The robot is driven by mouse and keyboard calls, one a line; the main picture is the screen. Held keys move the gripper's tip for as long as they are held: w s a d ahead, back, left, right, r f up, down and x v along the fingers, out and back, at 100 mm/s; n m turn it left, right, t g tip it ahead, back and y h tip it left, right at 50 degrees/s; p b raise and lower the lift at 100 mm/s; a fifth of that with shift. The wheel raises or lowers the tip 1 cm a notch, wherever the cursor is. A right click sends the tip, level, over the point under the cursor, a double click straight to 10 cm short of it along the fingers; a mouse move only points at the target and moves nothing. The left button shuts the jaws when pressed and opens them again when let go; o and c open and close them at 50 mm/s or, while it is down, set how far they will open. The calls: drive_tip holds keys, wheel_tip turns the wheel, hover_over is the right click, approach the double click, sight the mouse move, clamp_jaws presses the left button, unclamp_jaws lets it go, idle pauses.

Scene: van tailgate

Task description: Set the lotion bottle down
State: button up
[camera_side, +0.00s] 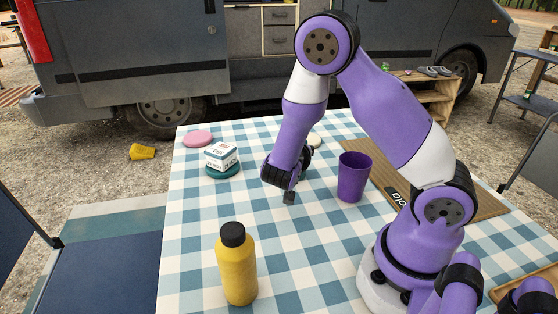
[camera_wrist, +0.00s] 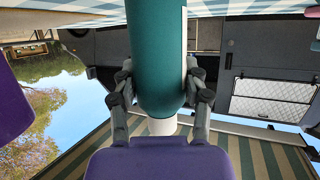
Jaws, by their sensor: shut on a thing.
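The teal lotion bottle (camera_wrist: 158,50) with a white cap (camera_wrist: 162,126) stands out in the wrist view, which is upside down. My gripper (camera_wrist: 160,88) is shut on its sides near the cap end. The bottle looks roughly upright, and its base runs out of the top of the picture. In the side view my gripper (camera_side: 289,196) is low over the middle of the checked table (camera_side: 300,257). The bottle is hidden there behind my arm, so I cannot tell whether it touches the table.
A purple cup (camera_side: 353,178) stands right of my gripper. A yellow bottle (camera_side: 237,268) with a black cap is at the front. A brown mat (camera_side: 470,198) lies at the right.

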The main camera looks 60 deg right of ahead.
drive_tip(key=shift+f, duration=0.15)
drive_tip(key=o, duration=1.2)
drive_tip(key=shift+a+r, duration=0.1)
drive_tip(key=shift+r, duration=0.1)
drive_tip(key=s+a+r+n+y, duration=0.3)
drive_tip(key=a+r+n+y, duration=0.1)
drive_tip(key=a, duration=0.2)
drive_tip(key=s+a+r+n+y, duration=0.3)
drive_tip(key=a+n+y, duration=0.1)
drive_tip(key=a+n, duration=0.1)
drive_tip(key=s+a+r+n+y, duration=0.3)
drive_tip(key=a+r+n+y, duration=0.1)
drive_tip(key=a, duration=0.3)
drive_tip(key=shift+s+r+n+t+y, duration=0.2)
drive_tip(key=shift+r+n+t+y, duration=0.1)
